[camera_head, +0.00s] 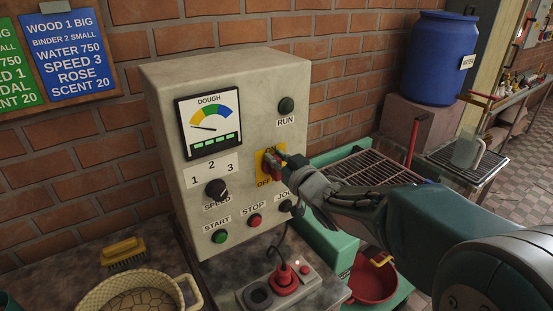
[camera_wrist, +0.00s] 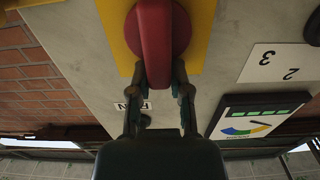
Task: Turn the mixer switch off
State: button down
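The mixer switch (camera_head: 275,176) is a red handle on a yellow plate marked ON at the top and OFF at the bottom, on the front of a grey control box (camera_head: 175,90). My gripper (camera_head: 270,166) is at the switch and partly hides it in the head view. In the wrist view the red handle (camera_wrist: 156,45) stands upright in the picture. The two fingertips of my gripper (camera_wrist: 158,72) lie on either side of its near end and appear to touch it. Which mark the handle points to is hard to tell.
A red plug (camera_head: 284,280) with a cable sits below.

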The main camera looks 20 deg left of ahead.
jog(key=shift+f, duration=0.4)
